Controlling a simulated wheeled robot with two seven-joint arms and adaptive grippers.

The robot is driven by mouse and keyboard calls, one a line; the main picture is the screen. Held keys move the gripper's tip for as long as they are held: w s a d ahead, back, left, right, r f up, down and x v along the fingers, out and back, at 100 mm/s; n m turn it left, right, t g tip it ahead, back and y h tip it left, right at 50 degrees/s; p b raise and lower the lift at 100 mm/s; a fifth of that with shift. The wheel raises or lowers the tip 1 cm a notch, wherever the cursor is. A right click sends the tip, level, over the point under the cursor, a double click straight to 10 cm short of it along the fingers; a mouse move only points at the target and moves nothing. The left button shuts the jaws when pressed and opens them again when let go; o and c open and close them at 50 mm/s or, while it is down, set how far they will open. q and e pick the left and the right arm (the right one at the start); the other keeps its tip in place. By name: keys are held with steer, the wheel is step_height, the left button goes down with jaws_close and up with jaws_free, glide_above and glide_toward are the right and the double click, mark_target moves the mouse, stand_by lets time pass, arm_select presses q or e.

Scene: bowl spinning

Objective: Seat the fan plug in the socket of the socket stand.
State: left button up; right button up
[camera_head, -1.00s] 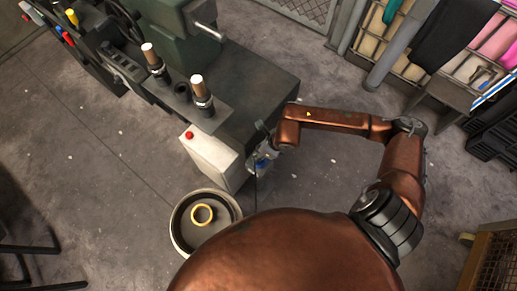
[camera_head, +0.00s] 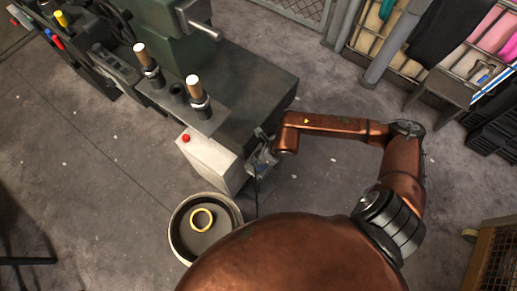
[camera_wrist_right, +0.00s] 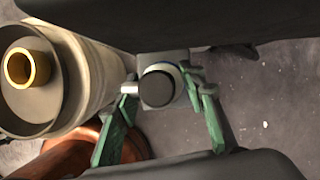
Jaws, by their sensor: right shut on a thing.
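My right gripper (camera_head: 262,158) is beside the right side of the white box with a red button (camera_head: 208,160). A dark cord (camera_head: 257,196) hangs below the gripper in the head view. A grey blocky part (camera_wrist_right: 160,62) lies just behind the plug in the wrist view. I cannot tell whether it is the socket stand or whether the plug touches it. The socket opening is hidden. My left gripper is out of view.
A round pan (camera_head: 178,230) with a brass ring (camera_head: 201,219) stands on the floor below the white box. A green machine (camera_head: 172,40) with two wooden-topped posts rises behind. Open floor (camera_head: 330,185) lies to the right, with shelving (camera_head: 450,50) at the back right.

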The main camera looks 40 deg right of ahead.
steer(key=shift+f, duration=0.45)
stand_by(0.6)
steer(key=o, duration=1.3)
steer(key=shift+c, duration=0.2)
steer(key=shift+r, duration=0.1)
steer(key=v, duration=1.1)
steer(key=shift+r, duration=0.4)
steer(key=shift+s, duration=0.15)
